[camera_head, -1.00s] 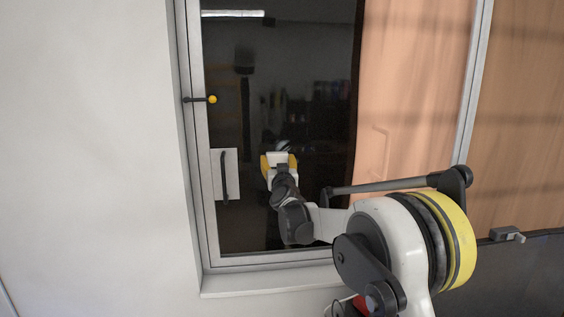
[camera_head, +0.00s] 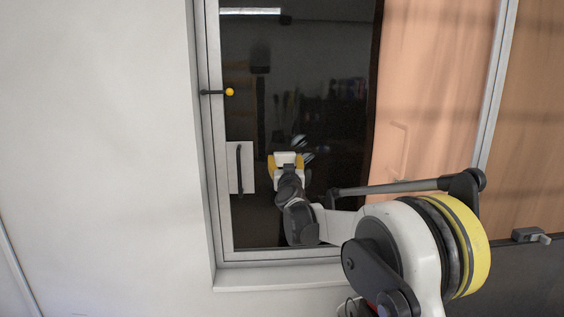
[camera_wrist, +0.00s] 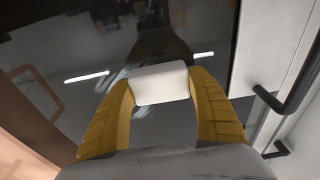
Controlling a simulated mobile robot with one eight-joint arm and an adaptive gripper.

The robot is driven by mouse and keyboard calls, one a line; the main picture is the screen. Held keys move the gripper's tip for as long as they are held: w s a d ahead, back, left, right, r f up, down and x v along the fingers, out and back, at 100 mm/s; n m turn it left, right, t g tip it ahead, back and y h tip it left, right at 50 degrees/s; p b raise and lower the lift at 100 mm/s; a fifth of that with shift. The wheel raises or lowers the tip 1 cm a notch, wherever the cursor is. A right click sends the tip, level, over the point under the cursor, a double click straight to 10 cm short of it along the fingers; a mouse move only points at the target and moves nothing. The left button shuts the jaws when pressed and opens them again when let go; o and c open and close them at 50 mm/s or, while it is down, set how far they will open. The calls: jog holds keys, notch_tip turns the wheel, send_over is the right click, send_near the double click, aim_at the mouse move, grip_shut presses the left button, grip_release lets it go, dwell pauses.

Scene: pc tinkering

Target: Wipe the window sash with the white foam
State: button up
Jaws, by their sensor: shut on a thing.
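The white foam (camera_wrist: 160,83) is a small rounded block in the wrist view, clamped between the two yellow fingers of my gripper (camera_wrist: 162,95). In the head view my gripper (camera_head: 286,160) is in front of the dark glass of the window sash (camera_head: 310,210), right of the handle plate, with the foam (camera_head: 286,156) partly visible at its tip. The sash has a light grey frame and dark reflective glass. I cannot tell whether the foam touches the glass.
A black handle (camera_head: 239,170) on a white plate sticks out at the sash's left side. A yellow-tipped black knob (camera_head: 229,92) is above it. A pinkish panel (camera_head: 430,90) stands to the right. A pale sill (camera_head: 275,282) runs below.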

jog(key=shift+d+b, duration=0.55)
jog(key=shift+d, duration=4.95)
jog(key=shift+s+d+f, duration=0.1)
jog(key=shift+s, duration=0.35)
jog(key=b, duration=0.1)
send_near(316, 156)
jog(key=shift+s+r, duration=0.25)
jog(key=shift+r, duration=0.15)
jog(key=s, duration=0.7)
